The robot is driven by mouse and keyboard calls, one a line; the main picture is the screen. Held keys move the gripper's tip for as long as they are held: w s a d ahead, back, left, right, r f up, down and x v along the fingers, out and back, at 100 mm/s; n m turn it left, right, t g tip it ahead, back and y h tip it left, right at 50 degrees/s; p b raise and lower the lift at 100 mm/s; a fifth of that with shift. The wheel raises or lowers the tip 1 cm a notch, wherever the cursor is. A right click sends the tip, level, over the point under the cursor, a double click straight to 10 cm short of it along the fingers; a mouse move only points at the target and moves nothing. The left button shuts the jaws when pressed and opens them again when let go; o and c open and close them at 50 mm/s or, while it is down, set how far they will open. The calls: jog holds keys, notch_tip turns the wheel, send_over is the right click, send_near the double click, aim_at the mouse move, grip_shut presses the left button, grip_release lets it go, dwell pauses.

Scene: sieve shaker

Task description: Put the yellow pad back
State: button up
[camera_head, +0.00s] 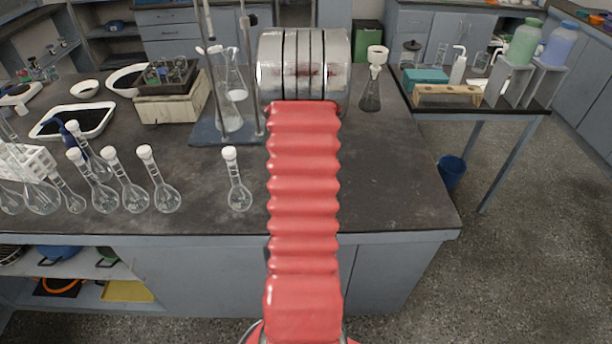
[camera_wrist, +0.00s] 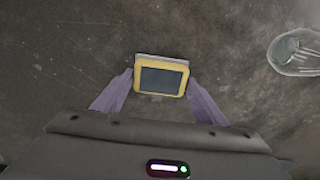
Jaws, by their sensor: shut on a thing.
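The yellow pad (camera_wrist: 161,92), a small rectangle with a yellow rim and a dark grey middle, is in the middle of the wrist view. My gripper (camera_wrist: 160,79) is shut on it, with one purple finger at its left edge and one at its right edge. A pale edge shows along the pad's far side. The dark, worn bench top lies beneath; I cannot tell how high the pad is above it. In the head view my red arm reaches out over the bench and hides my gripper and the pad. I cannot make out the pad's place.
Clear glassware (camera_wrist: 298,52) lies right of the pad in the wrist view. In the head view, a stoppered flask (camera_head: 239,190) and a stand with glassware (camera_head: 226,130) are left of my arm. A funnel flask (camera_head: 371,92) is to the right. The bench's right front is bare.

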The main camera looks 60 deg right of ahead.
jog(key=o, duration=1.1)
jog(key=shift+o, duration=0.2)
notch_tip(320, 180, up, 12)
jog(key=shift+d, duration=0.1)
dwell(0.7)
